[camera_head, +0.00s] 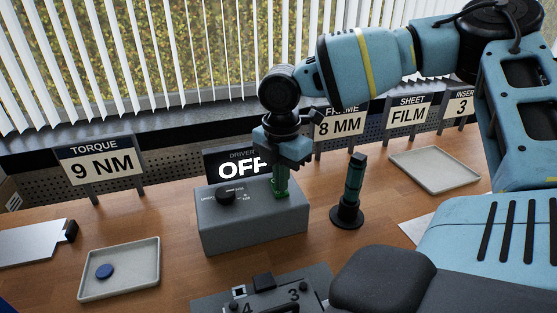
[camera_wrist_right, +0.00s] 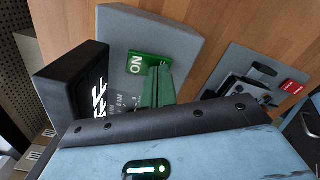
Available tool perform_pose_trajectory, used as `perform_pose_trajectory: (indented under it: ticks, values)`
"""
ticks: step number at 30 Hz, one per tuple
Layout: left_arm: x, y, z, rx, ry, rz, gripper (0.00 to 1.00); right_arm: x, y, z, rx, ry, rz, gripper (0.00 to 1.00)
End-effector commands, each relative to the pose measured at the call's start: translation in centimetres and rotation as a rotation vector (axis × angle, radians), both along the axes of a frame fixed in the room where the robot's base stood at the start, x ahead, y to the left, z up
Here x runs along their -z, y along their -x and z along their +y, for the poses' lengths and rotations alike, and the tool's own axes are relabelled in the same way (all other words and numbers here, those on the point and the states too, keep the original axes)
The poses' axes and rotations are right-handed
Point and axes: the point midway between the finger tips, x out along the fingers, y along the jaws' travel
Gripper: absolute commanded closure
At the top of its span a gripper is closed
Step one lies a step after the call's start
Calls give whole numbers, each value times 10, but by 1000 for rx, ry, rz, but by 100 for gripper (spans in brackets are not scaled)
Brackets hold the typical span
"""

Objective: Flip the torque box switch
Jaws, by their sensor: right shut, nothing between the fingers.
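The torque box (camera_head: 232,232) is a grey box on the wooden bench, with a black dial (camera_head: 227,196) on its top and a display (camera_head: 241,165) at its back reading OFF. My right gripper (camera_head: 281,190) is shut and empty, its green fingers pointing down at the right part of the box top. In the right wrist view, the green switch plate (camera_wrist_right: 136,63) marked ON shows beside the fingertips. The fingers cover part of the switch, so I cannot tell whether they touch it. My left gripper is out of view.
A dark green screwdriver (camera_head: 354,180) stands upright in a black holder right of the box. A dark fixture (camera_head: 215,303) lies in front. Signs line the back.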

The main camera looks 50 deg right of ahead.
Motion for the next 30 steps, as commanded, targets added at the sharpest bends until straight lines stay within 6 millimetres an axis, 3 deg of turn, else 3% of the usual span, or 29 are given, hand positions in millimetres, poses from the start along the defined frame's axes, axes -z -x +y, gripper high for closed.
perform_pose_trajectory:
  ticks: [30]
  values:
    - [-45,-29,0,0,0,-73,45,-68,0,0,-1,0,-3,100]
